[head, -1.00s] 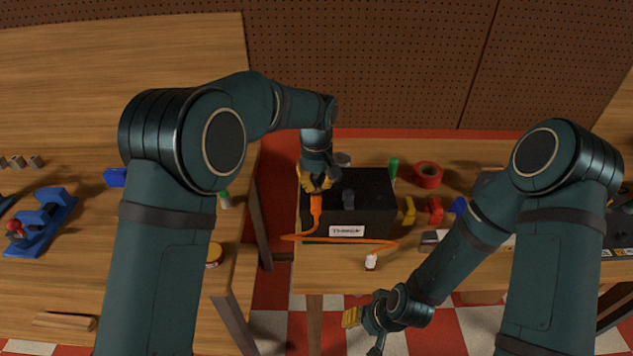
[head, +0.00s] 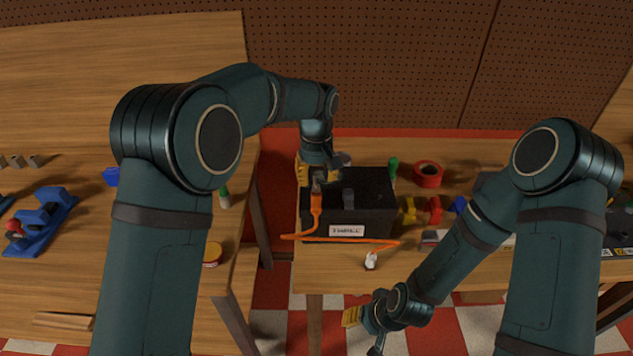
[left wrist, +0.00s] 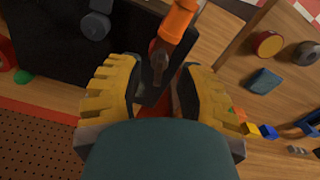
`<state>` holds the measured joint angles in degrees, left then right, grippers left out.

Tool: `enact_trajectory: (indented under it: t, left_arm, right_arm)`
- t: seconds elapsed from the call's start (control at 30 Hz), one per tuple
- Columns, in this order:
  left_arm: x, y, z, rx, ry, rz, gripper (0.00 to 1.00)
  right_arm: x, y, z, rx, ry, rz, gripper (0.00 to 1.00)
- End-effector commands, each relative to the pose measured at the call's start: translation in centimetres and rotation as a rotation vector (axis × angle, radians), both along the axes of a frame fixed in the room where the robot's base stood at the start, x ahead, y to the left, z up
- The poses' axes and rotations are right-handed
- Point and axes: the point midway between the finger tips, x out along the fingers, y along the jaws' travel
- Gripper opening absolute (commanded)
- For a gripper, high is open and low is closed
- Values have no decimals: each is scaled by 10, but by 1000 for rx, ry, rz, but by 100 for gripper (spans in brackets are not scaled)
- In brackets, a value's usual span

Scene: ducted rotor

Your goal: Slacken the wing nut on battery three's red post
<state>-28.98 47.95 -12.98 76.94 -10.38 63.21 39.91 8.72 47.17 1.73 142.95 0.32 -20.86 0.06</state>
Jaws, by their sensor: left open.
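The black battery (head: 372,220) stands on the bench with a white label on its front; its number is not legible to me. An orange cable (head: 316,205) ends in a lug at the battery's left post, and it also shows in the left wrist view (left wrist: 177,25). My left gripper (head: 318,180) is open above that post. In the left wrist view its yellow-padded fingers (left wrist: 160,85) stand either side of a dark metal piece at the cable end, with red just below. The wing nut's shape is unclear. My right gripper (head: 362,332) hangs empty and open in front of the bench.
A second dark post (head: 348,198) stands on the battery top. A red tape roll (head: 428,174), a green-handled item (head: 393,168) and a small white-topped item (head: 371,261) are nearby. A gap separates this bench from the left one.

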Motion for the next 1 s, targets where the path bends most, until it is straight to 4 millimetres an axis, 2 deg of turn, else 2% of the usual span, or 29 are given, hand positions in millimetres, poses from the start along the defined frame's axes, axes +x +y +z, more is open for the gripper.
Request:
enact_trajectory:
  t: [0.03, 0.3, 0.5, 0.67, 1.0]
  left_arm:
    - [0, -1, 11, -2, -4, 0, 37]
    - [1, 0, 65, -2, -1, 0, 37]
    - [0, 0, 91, -1, 0, 0, 37]
    - [0, 0, 98, 0, 1, 0, 37]
    - [0, 0, 98, 0, 2, 0, 37]
  right_arm:
    - [0, 0, 0, 0, 0, 0, 47]
    - [0, 0, 0, 0, 0, 0, 47]
    - [0, 0, 0, 0, 0, 0, 47]
    - [0, 0, 0, 0, 0, 0, 47]
    - [0, 0, 0, 0, 0, 0, 47]
